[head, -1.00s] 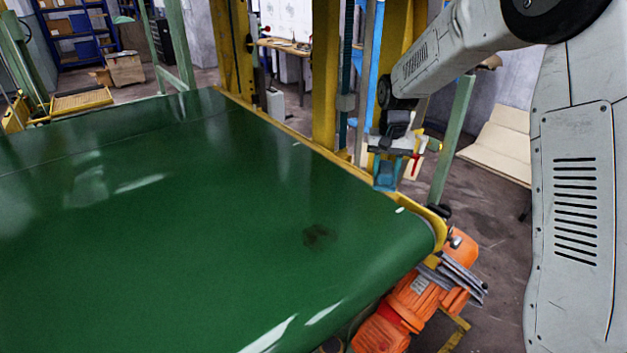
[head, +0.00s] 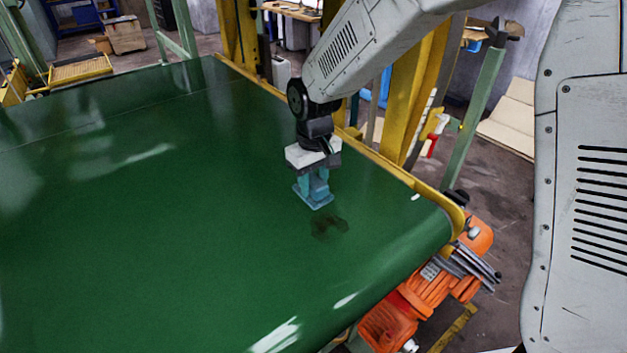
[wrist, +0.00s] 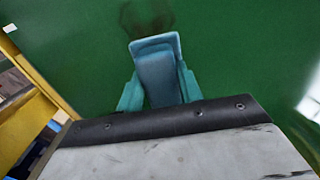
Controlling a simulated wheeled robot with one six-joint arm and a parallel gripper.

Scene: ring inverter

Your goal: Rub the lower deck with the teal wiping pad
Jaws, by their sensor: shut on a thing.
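The lower deck appears to be the broad green belt surface (head: 180,250), with a dark smudge (head: 328,227) near its right end. My gripper (head: 314,184) is over the belt, just behind the smudge, pointing down. It is shut on the teal wiping pad (head: 315,201), whose flat base faces the belt. In the wrist view the pad (wrist: 158,72) sits between the teal fingers, and the smudge (wrist: 147,18) shows just beyond its edge, partly hidden by it. I cannot tell whether the pad touches the belt.
A yellow rail (head: 385,168) runs along the belt's far side, with yellow posts (head: 418,95) rising from it. An orange motor (head: 425,290) sits below the belt's right end. A red and white bottle (head: 434,135) is behind the rail. The belt's left and front are clear.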

